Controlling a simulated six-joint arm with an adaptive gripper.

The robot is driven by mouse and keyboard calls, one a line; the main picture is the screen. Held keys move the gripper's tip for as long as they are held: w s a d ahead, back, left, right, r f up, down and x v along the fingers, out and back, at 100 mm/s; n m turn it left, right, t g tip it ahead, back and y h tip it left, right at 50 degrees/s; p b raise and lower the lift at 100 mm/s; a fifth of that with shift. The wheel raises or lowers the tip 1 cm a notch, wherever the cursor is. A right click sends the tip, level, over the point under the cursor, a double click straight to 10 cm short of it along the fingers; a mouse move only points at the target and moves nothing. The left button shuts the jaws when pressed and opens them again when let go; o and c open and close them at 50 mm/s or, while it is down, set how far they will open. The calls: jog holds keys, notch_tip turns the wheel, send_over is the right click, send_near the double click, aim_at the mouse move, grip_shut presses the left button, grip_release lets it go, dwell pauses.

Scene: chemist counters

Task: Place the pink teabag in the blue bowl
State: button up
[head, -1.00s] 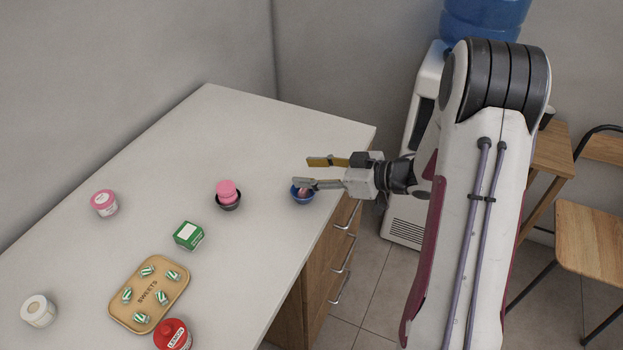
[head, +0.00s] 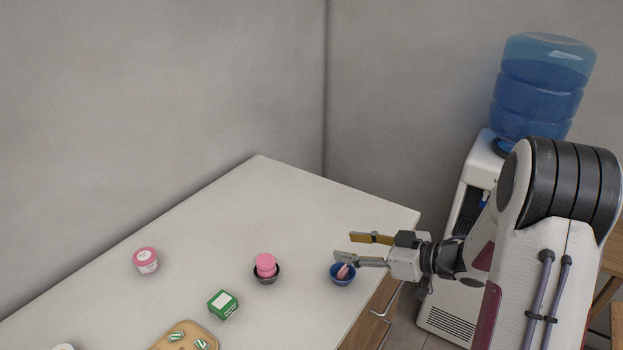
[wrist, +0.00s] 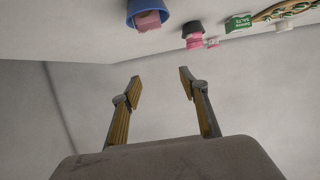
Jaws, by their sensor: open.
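The blue bowl (head: 334,278) stands on the white counter near its right edge. The pink teabag (head: 345,271) shows inside the bowl's rim; in the wrist view the teabag (wrist: 148,21) is at the mouth of the blue bowl (wrist: 146,7). My gripper (head: 361,247) is open and empty, its fingers level and apart, above and just behind the bowl. In the wrist view my gripper (wrist: 160,82) has nothing between its fingers, with the bowl and teabag well beyond them.
A dark bowl (head: 277,278) with a stacked pink item (head: 265,262) stands left of the blue bowl. A green box (head: 223,304), a pink-lidded jar (head: 146,260) and a wooden tray (head: 157,346) with wrapped sweets are farther left. The counter's back (head: 262,190) is clear.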

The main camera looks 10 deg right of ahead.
jog(key=d+f+h, duration=0.1)
jog(key=d, duration=0.1)
jog(key=w+d+f+m+h, duration=0.1)
jog(key=d+f, duration=0.1)
jog(key=d+f+h, duration=0.2)
jog(key=shift+w+d+f, duration=0.15)
jog(key=shift+f, duration=0.1)
jog(key=s+d+f+m+g+h, duration=0.15)
jog(key=s+d+m+h, duration=0.25)
jog(key=d+h, duration=0.45)
jog(key=s+d+r+m+g, duration=0.2)
jog(key=s+d+r, duration=0.2)
jog(key=s, duration=0.1)
jog(key=s+a+r+m+y, duration=0.1)
jog(key=s+a+r, duration=0.6)
jog(key=s+a, duration=0.5)
jog(key=s+a+r+m+y, duration=0.1)
jog(key=s+a+r, duration=0.7)
jog(key=s+a, duration=0.3)
jog(key=shift+s+a+r+g+y, duration=0.25)
jog(key=shift+s+a+g+y, duration=0.1)
jog(key=shift+a, duration=0.1)
